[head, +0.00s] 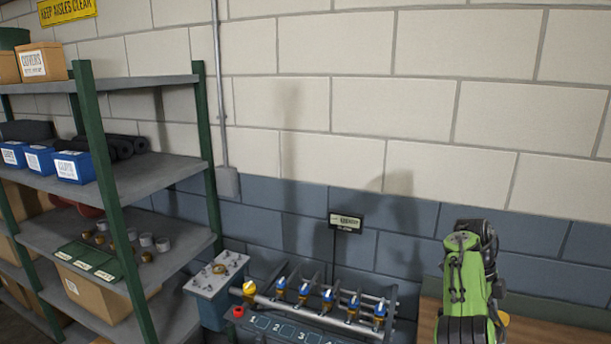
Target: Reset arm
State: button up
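A green and black link of my arm rises at the lower right in the head view. My gripper's fingers do not show, so I cannot see whether they are open or shut or hold anything. No split casing can be made out in this view.
A test rig (290,322) with blue-handled valves and numbered places stands at the bottom centre, beside a grey-topped box (216,273). A wooden bench (545,332) lies under my arm. Green-posted shelving (150,180) fills the left. The wall area above the bench is clear.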

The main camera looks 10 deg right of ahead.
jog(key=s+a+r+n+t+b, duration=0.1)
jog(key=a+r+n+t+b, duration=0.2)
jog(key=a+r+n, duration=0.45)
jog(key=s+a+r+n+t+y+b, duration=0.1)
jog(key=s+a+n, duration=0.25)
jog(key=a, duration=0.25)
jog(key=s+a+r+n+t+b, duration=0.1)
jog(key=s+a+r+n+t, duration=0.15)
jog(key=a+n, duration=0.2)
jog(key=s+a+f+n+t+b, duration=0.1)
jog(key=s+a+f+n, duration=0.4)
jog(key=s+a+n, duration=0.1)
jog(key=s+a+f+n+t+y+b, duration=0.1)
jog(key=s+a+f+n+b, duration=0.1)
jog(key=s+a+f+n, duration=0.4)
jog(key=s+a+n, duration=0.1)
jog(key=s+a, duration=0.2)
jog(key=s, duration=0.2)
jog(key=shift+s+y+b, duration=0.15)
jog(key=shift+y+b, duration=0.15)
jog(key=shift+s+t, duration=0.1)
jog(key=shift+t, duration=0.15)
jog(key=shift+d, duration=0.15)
